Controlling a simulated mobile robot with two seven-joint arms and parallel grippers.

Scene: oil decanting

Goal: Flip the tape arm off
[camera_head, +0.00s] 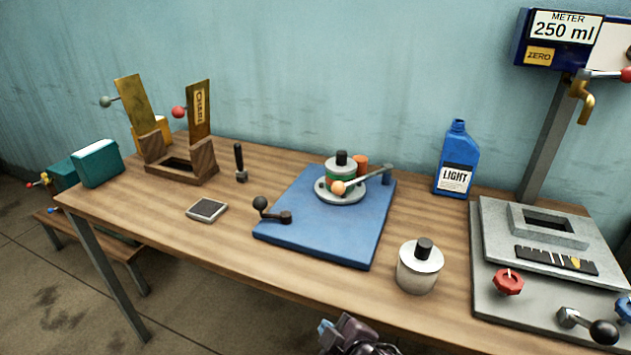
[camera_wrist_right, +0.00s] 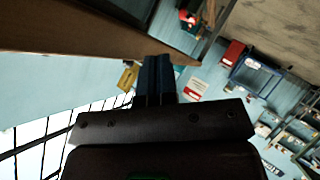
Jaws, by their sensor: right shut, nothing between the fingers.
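On a blue board (camera_head: 320,235), a grey round base (camera_head: 350,197) carries a capped cylinder with a green and orange band (camera_head: 341,172). A thin grey arm with a peach ball end (camera_head: 338,187), which looks like the tape arm, reaches from a post at the board's right rear corner across the front of the cylinder. I cannot tell whether it touches the band. My right gripper (camera_head: 352,338) is low at the front table edge, well short of the board. In the right wrist view its dark fingers (camera_wrist_right: 158,78) are together and empty. My left gripper is out of view.
A black-knobbed crank (camera_head: 272,212) is at the board's front left. A grey capped jar (camera_head: 420,267) stands right of the board. A blue LIGHT bottle (camera_head: 457,160) and the grey meter base (camera_head: 490,285) are farther right. The table's front left is mostly clear.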

